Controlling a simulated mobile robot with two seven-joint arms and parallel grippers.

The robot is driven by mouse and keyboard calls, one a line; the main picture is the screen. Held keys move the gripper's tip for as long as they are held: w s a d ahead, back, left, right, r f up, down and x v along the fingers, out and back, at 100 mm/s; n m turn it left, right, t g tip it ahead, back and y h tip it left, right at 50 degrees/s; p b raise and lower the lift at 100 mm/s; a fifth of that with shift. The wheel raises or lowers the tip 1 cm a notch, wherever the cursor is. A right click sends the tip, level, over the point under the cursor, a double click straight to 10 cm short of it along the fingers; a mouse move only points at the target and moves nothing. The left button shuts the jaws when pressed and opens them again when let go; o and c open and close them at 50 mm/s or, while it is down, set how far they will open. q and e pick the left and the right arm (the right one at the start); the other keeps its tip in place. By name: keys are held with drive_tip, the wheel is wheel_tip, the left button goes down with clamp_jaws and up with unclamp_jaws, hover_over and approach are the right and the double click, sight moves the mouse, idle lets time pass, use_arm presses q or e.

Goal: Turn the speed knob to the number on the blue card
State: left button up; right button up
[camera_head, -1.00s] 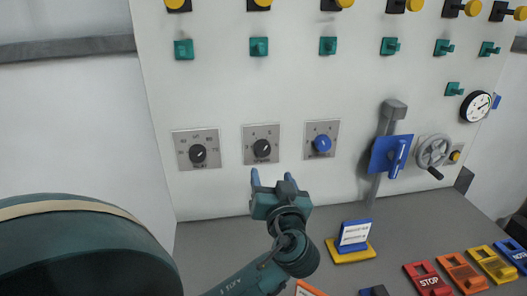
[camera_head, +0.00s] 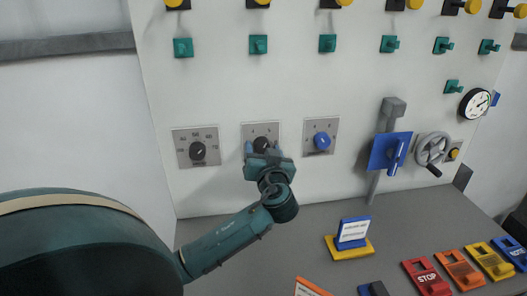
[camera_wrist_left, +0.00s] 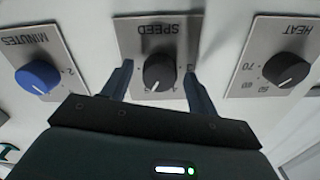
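The speed knob (camera_head: 261,144) is black and round, on a grey plate on the white panel. In the left wrist view the knob (camera_wrist_left: 158,72) appears upside down under the word SPEED. My left gripper (camera_head: 262,152) is at the plate. In the wrist view its fingers (camera_wrist_left: 158,69) are open, one on each side of the knob, with gaps visible between fingers and knob. The fingers and gripper hide part of the dial numbers. The blue card (camera_head: 353,230) stands in a yellow holder on the bench; its white label is too small to read. My right gripper is out of view.
The heat knob (camera_head: 198,151) is left of the speed plate and the blue minutes knob (camera_head: 322,141) is right of it. A blue lever (camera_head: 397,156) and a handwheel (camera_head: 433,149) are further right. Coloured tags (camera_head: 427,279) lie on the grey bench (camera_head: 300,225).

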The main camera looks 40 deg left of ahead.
use_arm(q)
drive_tip(key=c, duration=0.9)
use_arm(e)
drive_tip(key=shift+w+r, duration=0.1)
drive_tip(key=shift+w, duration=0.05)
